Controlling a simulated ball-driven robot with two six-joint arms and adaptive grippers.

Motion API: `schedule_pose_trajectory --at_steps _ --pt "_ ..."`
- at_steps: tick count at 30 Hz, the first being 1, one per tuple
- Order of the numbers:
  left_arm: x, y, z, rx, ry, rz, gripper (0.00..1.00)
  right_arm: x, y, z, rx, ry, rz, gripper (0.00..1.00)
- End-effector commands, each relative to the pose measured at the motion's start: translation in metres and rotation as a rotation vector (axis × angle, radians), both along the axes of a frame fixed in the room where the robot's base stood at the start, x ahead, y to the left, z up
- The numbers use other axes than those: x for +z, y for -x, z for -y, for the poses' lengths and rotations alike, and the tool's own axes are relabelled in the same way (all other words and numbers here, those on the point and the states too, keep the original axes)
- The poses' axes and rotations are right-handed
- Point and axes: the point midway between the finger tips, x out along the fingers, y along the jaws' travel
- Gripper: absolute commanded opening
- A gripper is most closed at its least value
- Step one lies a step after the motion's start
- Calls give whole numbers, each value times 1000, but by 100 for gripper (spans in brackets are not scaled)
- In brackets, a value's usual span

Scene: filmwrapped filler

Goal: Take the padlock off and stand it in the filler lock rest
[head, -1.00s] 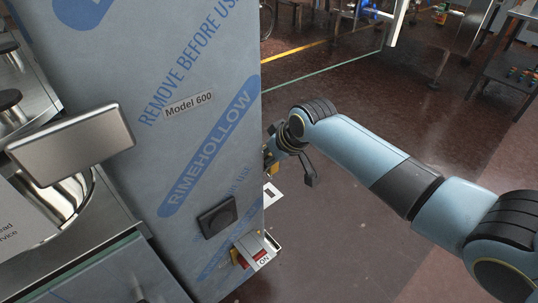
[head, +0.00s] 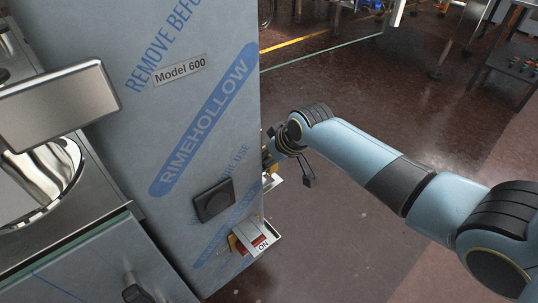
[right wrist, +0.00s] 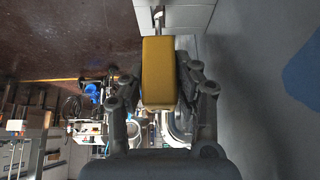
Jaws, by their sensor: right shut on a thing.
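In the right wrist view a yellow padlock body (right wrist: 158,72) is between the two dark fingers of my right gripper (right wrist: 160,88), which is shut on it. Its metal shackle (right wrist: 158,17) points to the top of that view. I cannot tell whether the shackle passes through anything. My left gripper is not in view. I cannot clearly identify the lock rest.
A red and yellow switch with an ON plate (head: 262,243) sits low on the cabinet. A black square part (head: 213,201) is above it. A pale bracket (head: 272,183) juts out below my gripper.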

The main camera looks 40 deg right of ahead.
Motion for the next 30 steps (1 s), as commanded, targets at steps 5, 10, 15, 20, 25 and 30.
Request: schedule_pose_trajectory --at_steps 5,10,15,20,25,30 --pt "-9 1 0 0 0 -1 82 -14 0 0 0 0 0 0" --pt "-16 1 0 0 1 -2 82 -24 0 0 -1 -1 0 0" --pt "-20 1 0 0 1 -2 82 -31 0 0 0 0 1 0" --pt "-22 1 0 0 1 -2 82 -34 0 0 0 0 1 0" --pt "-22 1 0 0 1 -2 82 -34 0 0 0 0 1 0" --pt "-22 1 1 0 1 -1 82 -34 0 0 0 0 1 0"
